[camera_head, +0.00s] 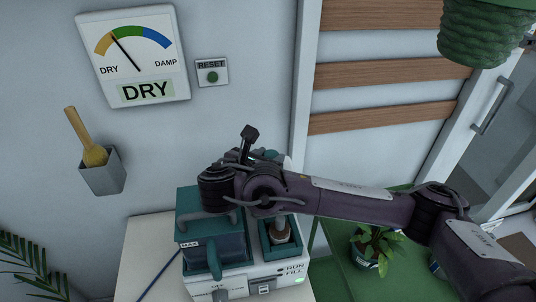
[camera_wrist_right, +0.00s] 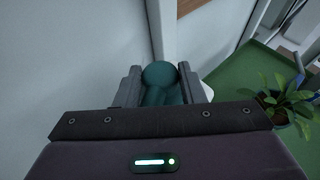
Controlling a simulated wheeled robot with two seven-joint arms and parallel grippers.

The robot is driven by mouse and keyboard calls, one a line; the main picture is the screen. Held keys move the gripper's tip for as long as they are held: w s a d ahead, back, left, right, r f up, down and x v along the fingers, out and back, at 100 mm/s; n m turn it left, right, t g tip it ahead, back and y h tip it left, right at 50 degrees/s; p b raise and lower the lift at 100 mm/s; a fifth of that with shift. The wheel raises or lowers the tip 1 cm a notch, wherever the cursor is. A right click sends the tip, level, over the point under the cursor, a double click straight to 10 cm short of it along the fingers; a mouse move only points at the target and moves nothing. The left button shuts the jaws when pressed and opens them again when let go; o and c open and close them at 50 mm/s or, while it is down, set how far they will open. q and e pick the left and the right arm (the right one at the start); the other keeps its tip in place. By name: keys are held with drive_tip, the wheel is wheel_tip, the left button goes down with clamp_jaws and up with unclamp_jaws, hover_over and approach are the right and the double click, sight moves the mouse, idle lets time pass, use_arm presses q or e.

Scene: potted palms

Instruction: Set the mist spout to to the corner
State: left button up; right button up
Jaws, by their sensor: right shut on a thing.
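The mist spout is the teal, round-ended part (camera_wrist_right: 160,76) between the two grey fingers of my right gripper (camera_wrist_right: 159,88) in the right wrist view. The gripper is shut on it. In the head view, my right arm reaches in from the right across the machine, and its wrist hides most of the spout; a bit of teal (camera_head: 266,154) shows behind it. The white and teal machine (camera_head: 240,281) stands on a white table by the wall. I cannot tell which way the spout points. My left gripper is not in view.
A wall gauge (camera_head: 131,55) reads DRY, with a RESET button (camera_head: 212,73) beside it. A grey wall holder (camera_head: 103,173) holds a wooden-handled brush. A potted plant (camera_head: 378,245) stands on green flooring at right. A green hanging pot (camera_head: 483,35) is at upper right.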

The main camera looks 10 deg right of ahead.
drive_tip(key=shift+s+f+p, duration=0.1)
drive_tip(key=shift+f+p, duration=0.15)
drive_tip(key=shift+p, duration=0.15)
drive_tip(key=o, duration=1)
drive_tip(key=shift+r, duration=0.1)
drive_tip(key=shift+r, duration=0.15)
drive_tip(key=shift+a+r+p, duration=0.1)
drive_tip(key=shift+r+p, duration=0.05)
drive_tip(key=shift+p, duration=0.2)
drive_tip(key=p+v, duration=0.3)
drive_tip(key=p, duration=0.3)
drive_tip(key=p+v, duration=0.4)
drive_tip(key=p, duration=0.3)
drive_tip(key=shift+s+a, duration=0.25)
